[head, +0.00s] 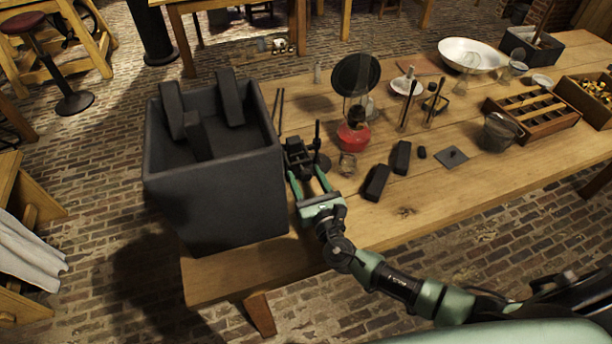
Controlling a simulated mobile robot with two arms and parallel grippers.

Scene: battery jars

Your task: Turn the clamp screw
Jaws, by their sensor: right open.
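A small black clamp-like device (299,157) stands on the wooden table (430,205), just right of the large dark jar. A thin upright rod (317,138) rises at its right side. The clamp screw itself is too small and dark to make out. My right gripper (307,174) is open, its two green fingers pointing away from me at the near side of the black device. I cannot tell whether the fingertips touch it. My left gripper is not in view.
The tall dark jar (215,190) holding several dark plates stands close on the left. A small glass (347,165), a red lamp (352,137) and black blocks (376,183) lie to the right. The table's near right stretch is clear.

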